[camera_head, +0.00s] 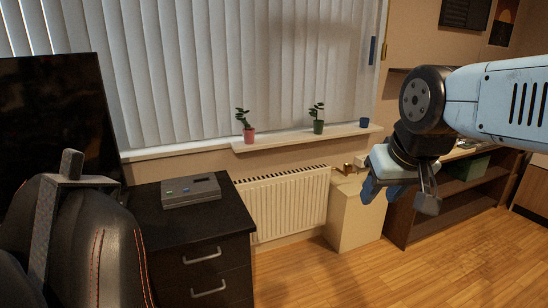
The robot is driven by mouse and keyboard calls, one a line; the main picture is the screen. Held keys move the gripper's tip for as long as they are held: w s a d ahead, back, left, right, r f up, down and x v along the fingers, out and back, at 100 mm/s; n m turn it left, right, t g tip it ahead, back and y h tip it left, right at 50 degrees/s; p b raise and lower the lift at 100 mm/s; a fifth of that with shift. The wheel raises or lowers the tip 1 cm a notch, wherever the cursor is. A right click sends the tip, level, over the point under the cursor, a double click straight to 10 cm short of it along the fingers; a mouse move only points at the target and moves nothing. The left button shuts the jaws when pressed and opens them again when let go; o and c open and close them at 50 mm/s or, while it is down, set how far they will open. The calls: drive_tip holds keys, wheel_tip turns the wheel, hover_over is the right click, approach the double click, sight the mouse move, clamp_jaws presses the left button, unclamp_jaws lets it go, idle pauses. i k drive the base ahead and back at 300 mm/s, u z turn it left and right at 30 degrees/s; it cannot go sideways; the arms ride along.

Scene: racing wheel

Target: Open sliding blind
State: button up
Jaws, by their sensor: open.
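The sliding blind (240,65) is a row of pale grey vertical slats hanging across the window at the back. The slats cover the visible window from the left edge to near the right frame. A narrow dark blue bar (372,50) stands upright at the blind's right end, with a small part beside it on the frame. My gripper (399,197) is at the right, below and to the right of that bar in the picture. It points downward, its fingers are apart and nothing is between them. It is apart from the blind.
A windowsill (300,137) holds two potted plants and a small blue pot (364,122). Below are a white radiator (285,205) and a pale box (352,215). A black drawer cabinet (200,245), seat and dark screen fill the left. Wooden floor is clear at lower right.

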sight(308, 53)
drive_tip(key=u, duration=0.05)
drive_tip(key=i, duration=1.5)
drive_tip(key=z, duration=1.3)
drive_tip(key=i, duration=1.65)
drive_tip(key=u, duration=0.1)
